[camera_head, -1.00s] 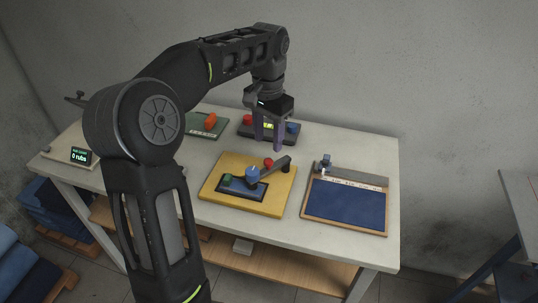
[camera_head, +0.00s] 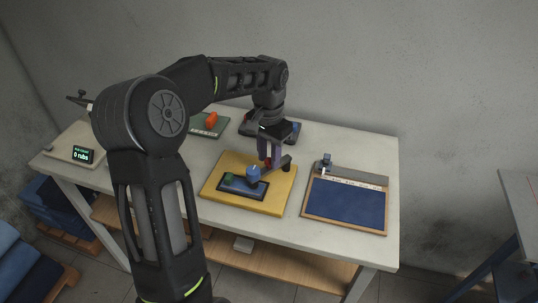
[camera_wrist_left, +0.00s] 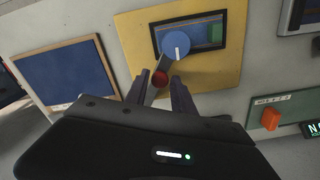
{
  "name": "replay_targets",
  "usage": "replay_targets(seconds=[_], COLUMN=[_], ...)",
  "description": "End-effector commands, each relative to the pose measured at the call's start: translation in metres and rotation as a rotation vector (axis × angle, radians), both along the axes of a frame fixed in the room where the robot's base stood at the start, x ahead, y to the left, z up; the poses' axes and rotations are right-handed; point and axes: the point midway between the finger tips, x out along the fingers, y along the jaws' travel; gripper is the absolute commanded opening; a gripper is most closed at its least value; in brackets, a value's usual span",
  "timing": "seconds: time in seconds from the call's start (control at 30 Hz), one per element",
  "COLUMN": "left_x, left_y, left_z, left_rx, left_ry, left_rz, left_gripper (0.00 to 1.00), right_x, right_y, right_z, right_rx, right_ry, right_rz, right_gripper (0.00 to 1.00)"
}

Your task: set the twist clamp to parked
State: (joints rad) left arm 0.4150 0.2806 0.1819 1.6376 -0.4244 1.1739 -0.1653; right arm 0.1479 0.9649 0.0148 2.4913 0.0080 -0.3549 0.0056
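The twist clamp looks to be the blue knob (camera_head: 253,172) with a dark arm on the yellow board (camera_head: 284,201). The arm (camera_head: 271,174) points right and away from the knob, ending in a dark pad. In the left wrist view, the knob (camera_wrist_left: 175,46) has a white mark, and a red round spot (camera_wrist_left: 160,78) shows beside the arm. A green spot (camera_head: 228,177) is left of the knob. My left gripper (camera_head: 270,163) is above the arm's far part; its fingers (camera_wrist_left: 161,92) are apart, with the red spot seen between them. I cannot tell whether they touch the arm.
A wooden-framed blue panel (camera_head: 345,205) with a small clip (camera_head: 326,160) lies right of the board. A counter display (camera_head: 82,156) is far left.

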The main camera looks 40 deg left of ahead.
Motion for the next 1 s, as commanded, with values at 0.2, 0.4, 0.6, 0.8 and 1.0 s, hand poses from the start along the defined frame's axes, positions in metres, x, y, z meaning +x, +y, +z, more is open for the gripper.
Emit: replay_targets(seconds=[0.2, 0.4, 0.6, 0.8, 1.0], left_x=[0.0001, 0.0001, 0.0001, 0.0001, 0.0001], left_y=[0.0, 0.0001, 0.0001, 0.0001, 0.0002], left_z=[0.0003, 0.0004, 0.0005, 0.0005, 0.0006], left_rx=[0.0, 0.0, 0.0, 0.0, 0.001], left_ry=[0.0, 0.0, 0.0, -0.001, -0.001], left_rz=[0.0, 0.0, 0.0, 0.0, 0.0], left_gripper=[0.11, 0.0, 0.0, 0.0, 0.0], right_x=[0.0, 0.0001, 0.0001, 0.0001, 0.0001], right_y=[0.0, 0.0, 0.0, 0.0, 0.0], right_z=[0.0001, 0.0001, 0.0001, 0.0001, 0.0001], right_rx=[0.0, 0.0, 0.0, 0.0, 0.0], right_ry=[0.0, 0.0, 0.0, 0.0, 0.0], right_rz=[0.0, 0.0, 0.0, 0.0, 0.0], right_gripper=[0.44, 0.44, 0.44, 0.44, 0.44])
